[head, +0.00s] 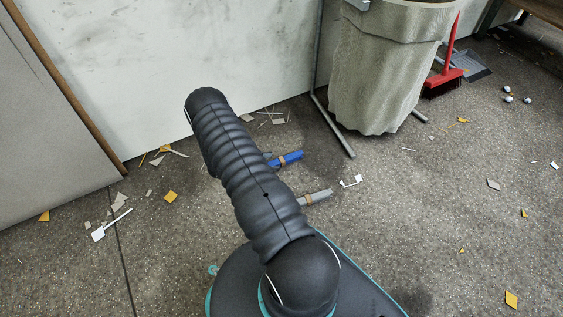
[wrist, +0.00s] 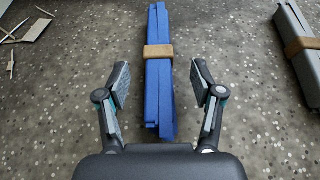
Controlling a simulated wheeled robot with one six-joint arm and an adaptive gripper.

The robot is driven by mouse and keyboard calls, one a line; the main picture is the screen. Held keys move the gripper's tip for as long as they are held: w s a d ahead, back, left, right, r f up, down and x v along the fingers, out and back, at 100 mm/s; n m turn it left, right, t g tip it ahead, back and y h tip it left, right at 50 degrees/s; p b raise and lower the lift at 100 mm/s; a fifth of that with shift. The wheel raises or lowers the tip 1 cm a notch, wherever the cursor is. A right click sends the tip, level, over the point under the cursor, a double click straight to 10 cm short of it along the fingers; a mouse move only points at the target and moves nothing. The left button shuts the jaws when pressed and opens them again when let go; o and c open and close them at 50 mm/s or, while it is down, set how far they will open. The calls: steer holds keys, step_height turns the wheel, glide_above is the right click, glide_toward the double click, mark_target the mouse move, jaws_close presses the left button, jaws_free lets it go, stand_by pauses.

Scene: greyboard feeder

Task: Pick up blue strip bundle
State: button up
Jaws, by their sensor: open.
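The blue strip bundle (wrist: 158,95) lies on the speckled floor in the wrist view, long and upright in the picture, with a tan band (wrist: 158,52) around it. My gripper (wrist: 160,78) is open, with one finger on each side of the bundle's near part. Neither finger appears to touch it, and the height above it is hard to tell. In the head view only the right end of the blue bundle (head: 291,158) shows beside my arm, which hides the rest and the gripper.
A grey strip bundle (wrist: 299,50) with a tan band lies to the right; it also shows in the head view (head: 318,197). Paper scraps (wrist: 36,30) lie at left. A grey bin (head: 380,80), a metal stand leg (head: 333,125) and a red brush (head: 443,80) stand beyond.

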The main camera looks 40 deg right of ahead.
mark_target(278, 160)
steer(key=x, duration=0.4)
steer(key=shift+d, duration=0.2)
steer(key=c, duration=1.2)
steer(key=shift+c, duration=0.3)
